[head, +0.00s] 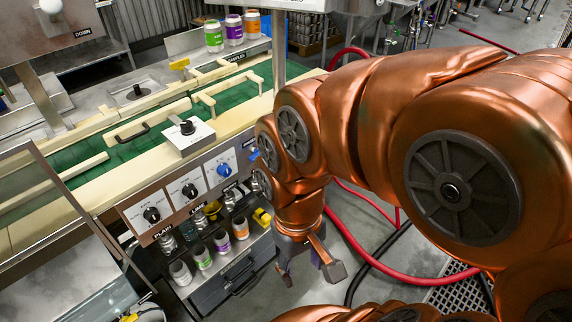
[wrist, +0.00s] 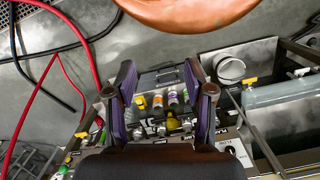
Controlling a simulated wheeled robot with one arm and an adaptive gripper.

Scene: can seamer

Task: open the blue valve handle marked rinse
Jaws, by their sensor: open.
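A blue knob (head: 222,169) is on the right plate of the control panel (head: 150,198). A small blue part (head: 253,154), perhaps a valve handle, is at the panel's right end, close to my arm. I cannot read a rinse mark on either. My gripper (head: 312,268) points down over the floor, right of and below the panel, apart from both blue parts. In the wrist view my gripper (wrist: 161,92) has its two fingers spread with nothing held between them. No blue handle can be made out clearly there.
Several jars (head: 222,241) stand on a shelf under the panel. A grey drawer unit (head: 238,275) is below. Red hoses (head: 375,258) lie on the floor at right. A green conveyor (head: 120,150) runs behind the panel. Yellow valve handles (wrist: 250,82) show in the wrist view.

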